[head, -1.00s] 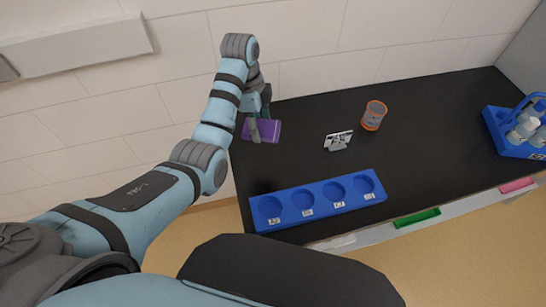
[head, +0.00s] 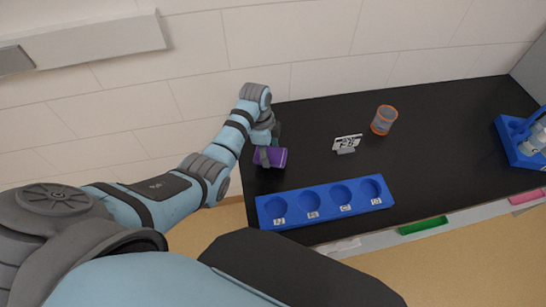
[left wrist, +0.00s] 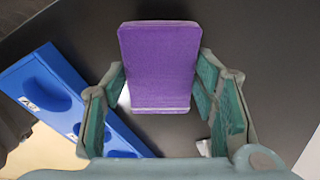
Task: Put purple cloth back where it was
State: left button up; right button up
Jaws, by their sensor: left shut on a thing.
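The purple cloth (head: 278,158) is a folded, block-like pad at the left end of the black bench. My left gripper (head: 264,157) is shut on it. In the left wrist view the cloth (left wrist: 160,62) stands out between the two green-padded fingers (left wrist: 165,85). I cannot tell whether its lower edge touches the bench. My right gripper is not in view.
A blue tray (head: 326,211) with round wells and number labels lies just in front. A small card stand (head: 347,143) and an orange-rimmed cup (head: 384,120) stand to the right. A blue bottle carrier (head: 512,147) is far right. Green (head: 423,226) and pink (head: 525,197) strips lie along the front edge.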

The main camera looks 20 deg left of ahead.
pick_arm(q)
notch_tip(320, 180, down, 4)
jog(key=b, duration=0.3)
jog(key=shift+f+b, duration=0.1)
jog(key=shift+b, duration=0.2)
jog(key=shift+s+r, duration=0.15)
jog(key=shift+r, duration=0.15)
jog(key=shift+f, duration=0.1)
jog(key=o, duration=1.5)
jog(key=shift+w, duration=0.2)
jog(key=shift+o, duration=0.2)
jog(key=shift+r+p, duration=0.25)
jog(key=shift+p, duration=0.1)
jog(key=r, duration=0.4)
jog(key=a+r+p, duration=0.1)
jog(key=r, duration=0.6)
jog(key=shift+s+a+r, duration=0.2)
jog(key=shift+s+r, duration=0.05)
jog(key=shift+r, duration=0.1)
